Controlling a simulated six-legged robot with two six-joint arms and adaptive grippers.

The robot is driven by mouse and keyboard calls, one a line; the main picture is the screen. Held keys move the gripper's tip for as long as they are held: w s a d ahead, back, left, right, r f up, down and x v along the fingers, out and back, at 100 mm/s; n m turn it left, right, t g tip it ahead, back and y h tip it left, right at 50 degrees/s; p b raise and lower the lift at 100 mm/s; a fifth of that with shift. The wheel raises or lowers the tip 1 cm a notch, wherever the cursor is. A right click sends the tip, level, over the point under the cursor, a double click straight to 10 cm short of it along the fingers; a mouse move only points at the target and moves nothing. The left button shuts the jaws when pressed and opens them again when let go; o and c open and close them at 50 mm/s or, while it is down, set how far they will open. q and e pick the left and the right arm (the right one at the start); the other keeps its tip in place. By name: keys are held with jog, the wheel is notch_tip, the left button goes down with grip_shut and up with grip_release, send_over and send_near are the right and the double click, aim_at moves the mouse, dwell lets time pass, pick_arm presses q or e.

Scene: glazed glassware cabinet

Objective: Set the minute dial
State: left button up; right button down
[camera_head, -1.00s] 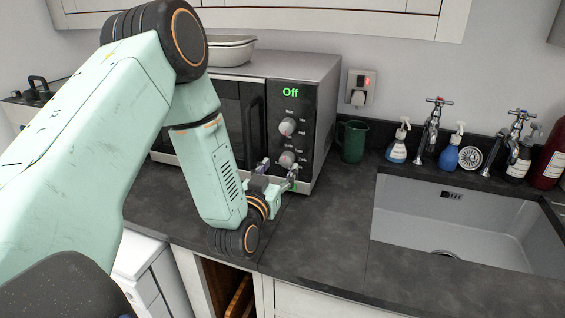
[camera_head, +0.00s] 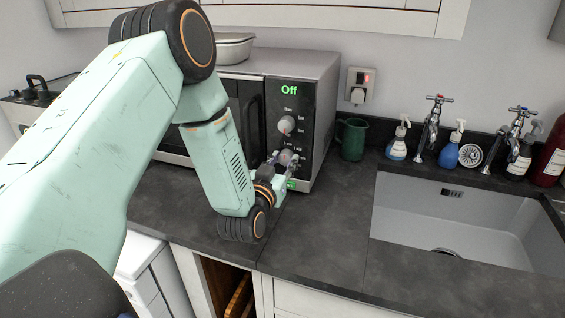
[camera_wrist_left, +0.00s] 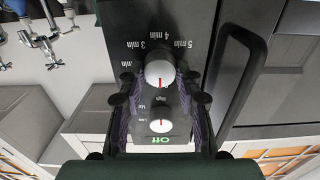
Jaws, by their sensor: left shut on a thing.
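The minute dial (camera_head: 286,156) is the lower round knob on the microwave's front panel. In the left wrist view, which is upside down, the minute dial (camera_wrist_left: 160,72) is pale with a red mark, beside "3 min", "4 min" and "5 min" labels. My left gripper (camera_head: 281,159) is shut on it, one finger on either side; the fingers partly hide the dial in the head view. The power dial (camera_head: 287,124) sits above it, also shown in the left wrist view (camera_wrist_left: 161,126). The display (camera_head: 289,90) reads "Off" in green. My right gripper is not in view.
The microwave (camera_head: 320,92) stands on the dark worktop (camera_head: 325,225), its door handle left of the dials. A green mug (camera_head: 352,140) stands right of it. Soap bottles, taps and a sink (camera_head: 455,215) are further right. The worktop before the microwave is clear.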

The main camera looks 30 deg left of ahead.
pick_arm(q)
jog(key=c, duration=0.3)
jog(key=shift+c, duration=0.3)
jog(key=shift+m, duration=0.3)
jog(key=m+p, duration=0.2)
jog(key=m, duration=0.1)
jog(key=shift+d+r+m+p, duration=0.1)
jog(key=shift+r+m+p, duration=0.05)
jog(key=shift+m+p, duration=0.2)
jog(key=m+p, duration=0.2)
jog(key=m, duration=0.2)
jog(key=shift+p, duration=0.35)
jog(key=m+p, duration=0.2)
jog(key=m, duration=0.3)
jog(key=shift+d+p, duration=0.1)
jog(key=shift+p, duration=0.2)
jog(key=shift+f+m+p, duration=0.15)
jog(key=shift+m+p, duration=0.45)
jog(key=shift+m, duration=0.55)
jog(key=shift+f+m+p, duration=0.15)
jog(key=shift+m+p, duration=0.4)
jog(key=shift+m, duration=0.55)
